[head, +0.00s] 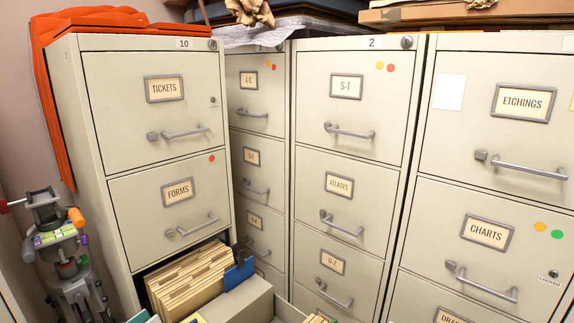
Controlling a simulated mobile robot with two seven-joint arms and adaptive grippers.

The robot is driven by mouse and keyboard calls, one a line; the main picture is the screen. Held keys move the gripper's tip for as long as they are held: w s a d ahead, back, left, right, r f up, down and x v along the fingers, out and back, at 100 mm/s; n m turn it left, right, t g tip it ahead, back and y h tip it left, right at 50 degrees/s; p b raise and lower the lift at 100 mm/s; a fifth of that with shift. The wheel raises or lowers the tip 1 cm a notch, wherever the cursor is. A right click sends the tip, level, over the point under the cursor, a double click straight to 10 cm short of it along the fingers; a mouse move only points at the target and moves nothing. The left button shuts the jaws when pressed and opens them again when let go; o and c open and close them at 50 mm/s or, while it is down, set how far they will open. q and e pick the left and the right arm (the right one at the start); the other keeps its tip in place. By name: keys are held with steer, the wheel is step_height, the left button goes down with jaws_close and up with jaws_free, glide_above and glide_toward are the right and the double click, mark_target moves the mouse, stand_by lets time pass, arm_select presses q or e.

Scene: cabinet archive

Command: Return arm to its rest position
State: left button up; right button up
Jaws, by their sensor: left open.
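That drawer holds several tan folders (190,279) and a blue divider (238,274). My right gripper is not in view.
The drawers labelled TICKETS (122,112) and FORMS (133,225) are shut above the open one. More shut cabinets (345,110) fill the middle and right. Crumpled paper (250,11) and boards (440,15) lie on top.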

arm_select(q)
steer(key=s+d+f+n+g+y, duration=0.2)
steer(key=s+d+f+n+y, duration=0.2)
steer(key=s+f+n, duration=0.6)
steer(key=s+d+f+n+g+y, duration=0.2)
steer(key=s+d+f+n, duration=0.7)
steer(key=n, duration=1.4)
step_height(320, 180, down, 4)
steer(key=shift+s+d+f+n+g+y, duration=0.2)
steer(key=shift+s+f+n+g+y, duration=0.15)
steer(key=shift+s+y, duration=0.6)
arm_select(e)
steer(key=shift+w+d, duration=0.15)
arm_select(q)
steer(key=shift+w+r, duration=0.1)
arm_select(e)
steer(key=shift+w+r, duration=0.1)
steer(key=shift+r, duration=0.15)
